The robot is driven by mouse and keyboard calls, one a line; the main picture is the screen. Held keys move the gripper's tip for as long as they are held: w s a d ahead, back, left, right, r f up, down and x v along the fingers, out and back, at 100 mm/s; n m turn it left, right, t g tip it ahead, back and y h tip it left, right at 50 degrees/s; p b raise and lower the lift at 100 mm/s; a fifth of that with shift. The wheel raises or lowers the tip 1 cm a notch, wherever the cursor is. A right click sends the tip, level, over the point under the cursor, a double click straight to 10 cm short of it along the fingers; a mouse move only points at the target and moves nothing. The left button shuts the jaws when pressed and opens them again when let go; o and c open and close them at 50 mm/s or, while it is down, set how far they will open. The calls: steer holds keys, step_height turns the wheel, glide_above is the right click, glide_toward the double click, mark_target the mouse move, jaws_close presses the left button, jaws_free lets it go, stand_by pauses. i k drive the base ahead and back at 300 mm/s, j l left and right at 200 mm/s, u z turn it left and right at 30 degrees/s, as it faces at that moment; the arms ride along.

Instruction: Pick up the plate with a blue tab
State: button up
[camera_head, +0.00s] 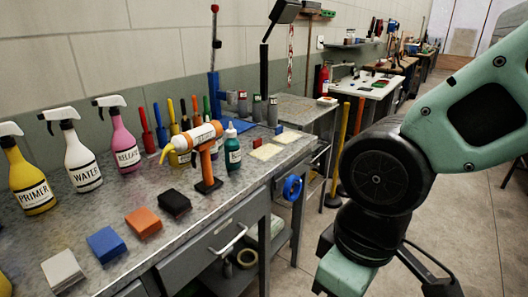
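A small pale cream plate with a blue tab (287,137) lies flat near the right end of the grey metal workbench, its tab at its far left edge. My arm fills the right side of the view, apart from the plates. My gripper cannot be made out; the arm runs out of the bottom of the picture.
An orange tool (205,150) on a stand and a green bottle (232,150) stand left of the plates. Spray bottles (80,155) and colored blocks (105,243) are farther left. A blue tape roll (292,187) hangs at the bench's right side. Open floor lies to the right.

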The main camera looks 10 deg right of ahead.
mark_target(286, 138)
steer(key=i+j+u, duration=0.15)
steer(key=i+u, duration=0.2)
steer(key=i, duration=0.35)
steer(key=i+u, duration=0.35)
steer(key=i, duration=0.35)
